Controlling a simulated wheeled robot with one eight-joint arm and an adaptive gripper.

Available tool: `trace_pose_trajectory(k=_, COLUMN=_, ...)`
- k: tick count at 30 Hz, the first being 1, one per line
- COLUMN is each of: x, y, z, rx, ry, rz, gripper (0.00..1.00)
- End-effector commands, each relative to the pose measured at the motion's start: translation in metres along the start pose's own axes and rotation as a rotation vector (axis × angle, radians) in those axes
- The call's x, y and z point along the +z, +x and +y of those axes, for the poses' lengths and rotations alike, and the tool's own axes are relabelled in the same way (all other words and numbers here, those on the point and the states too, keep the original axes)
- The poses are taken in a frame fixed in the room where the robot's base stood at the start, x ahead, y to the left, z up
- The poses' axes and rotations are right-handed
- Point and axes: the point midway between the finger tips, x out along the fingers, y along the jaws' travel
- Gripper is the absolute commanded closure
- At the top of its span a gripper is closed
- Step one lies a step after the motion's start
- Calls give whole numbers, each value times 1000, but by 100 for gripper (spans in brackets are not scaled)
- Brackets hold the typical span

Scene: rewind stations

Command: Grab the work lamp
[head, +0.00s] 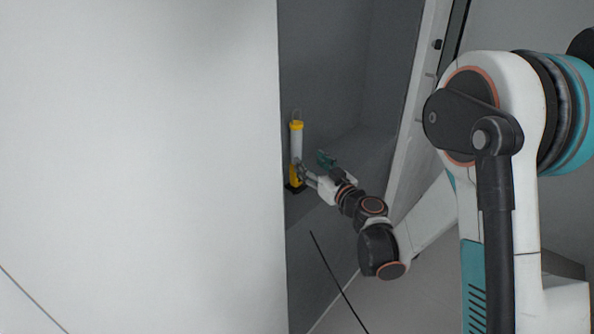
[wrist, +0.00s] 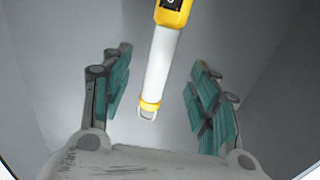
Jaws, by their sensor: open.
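The work lamp (head: 297,146) has a white tube with yellow ends and a wire loop at its top. It stands upright on a grey surface in the head view, beside the edge of a large white panel. My gripper (head: 313,170) is at the lamp's lower part, on its right side. In the wrist view the lamp (wrist: 162,68) shows between my two teal-padded fingers, with a visible gap on each side. My gripper is open and holds nothing. The lamp's dark far end is cut off by the top of the wrist view.
The large white panel (head: 140,150) fills the left of the head view and borders the lamp's left side closely. A grey wall (head: 330,60) stands behind the lamp. A pale upright frame (head: 412,110) is to the right, near my arm.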

Motion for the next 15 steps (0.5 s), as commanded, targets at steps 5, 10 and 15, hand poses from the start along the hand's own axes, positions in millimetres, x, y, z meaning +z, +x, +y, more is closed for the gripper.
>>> trace_pose_trajectory(k=5, x=1, y=26, z=0, rx=0, ry=0, rz=0, gripper=45)
trace_pose_trajectory(k=10, x=0, y=36, z=0, rx=0, ry=0, rz=0, gripper=45)
trace_pose_trajectory(k=15, x=2, y=57, z=-2, rx=0, ry=0, rz=0, gripper=45)
